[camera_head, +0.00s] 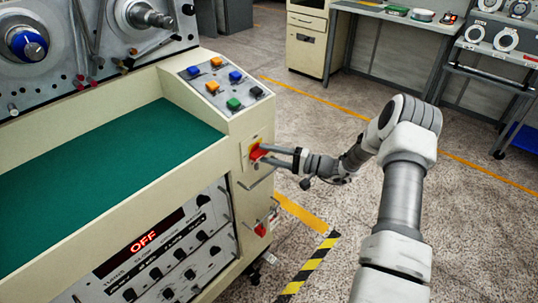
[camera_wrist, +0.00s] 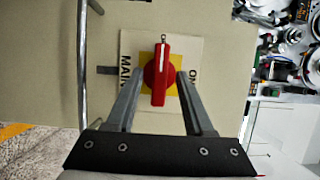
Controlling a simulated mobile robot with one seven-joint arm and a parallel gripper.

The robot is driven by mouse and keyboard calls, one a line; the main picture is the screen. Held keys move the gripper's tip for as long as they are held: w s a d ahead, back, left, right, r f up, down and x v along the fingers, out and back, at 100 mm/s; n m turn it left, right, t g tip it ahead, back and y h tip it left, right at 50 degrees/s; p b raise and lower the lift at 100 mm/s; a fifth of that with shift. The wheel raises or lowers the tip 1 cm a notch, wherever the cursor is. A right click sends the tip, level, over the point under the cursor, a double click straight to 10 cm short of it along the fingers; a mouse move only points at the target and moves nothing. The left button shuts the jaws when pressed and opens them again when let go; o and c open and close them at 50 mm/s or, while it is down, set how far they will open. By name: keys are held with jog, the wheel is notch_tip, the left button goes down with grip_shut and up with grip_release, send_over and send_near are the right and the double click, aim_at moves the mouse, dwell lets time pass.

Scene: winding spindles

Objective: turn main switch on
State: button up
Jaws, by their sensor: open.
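The main switch (camera_head: 255,151) is a red rotary knob on a yellow plate, on the cream end panel of the winding machine. In the wrist view the red knob (camera_wrist: 160,88) has a white line along its handle, which stands upright in that picture. Its label reads "MAIN" on the left and "ON" on the right, both turned sideways. My gripper (camera_head: 270,155) is open at the switch. In the wrist view its two grey fingers (camera_wrist: 160,76) stand on either side of the handle, with visible gaps. The machine's display (camera_head: 143,243) reads "OFF" in red.
A button panel (camera_head: 220,82) slopes above the switch. Metal handles (camera_head: 265,178) and another red knob (camera_head: 261,229) sit close below it. A green work surface (camera_head: 110,165) lies left. Open floor is on the right, with a workbench (camera_head: 375,10) and shelf cart behind.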

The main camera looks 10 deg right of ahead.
grip_shut()
jog(key=shift+f+m, duration=0.1)
jog(key=shift+m, duration=0.2)
jog(key=m+t+y+b, duration=0.1)
jog(key=m+b, duration=0.1)
jog(key=m, duration=0.1)
jog(key=shift+f, duration=0.2)
jog(key=m+t, duration=0.2)
jog(key=m, duration=0.3)
jog(key=shift+s+m, duration=0.1)
jog(key=shift+m, duration=0.3)
jog(key=shift+s+a+f+m+t+h+p, duration=0.1)
jog(key=shift+m+t+h+p, duration=0.7)
jog(key=shift+m, duration=1.4)
jog(key=shift+a+m+t+h+p, duration=0.2)
jog(key=shift+m+t+p, duration=0.25)
jog(key=shift+m+t, duration=1.25)
jog(key=shift+s+a+f+m+t+h+p, duration=0.1)
jog(key=shift+m+t+h+p, duration=0.45)
jog(key=shift+m, duration=2.15)
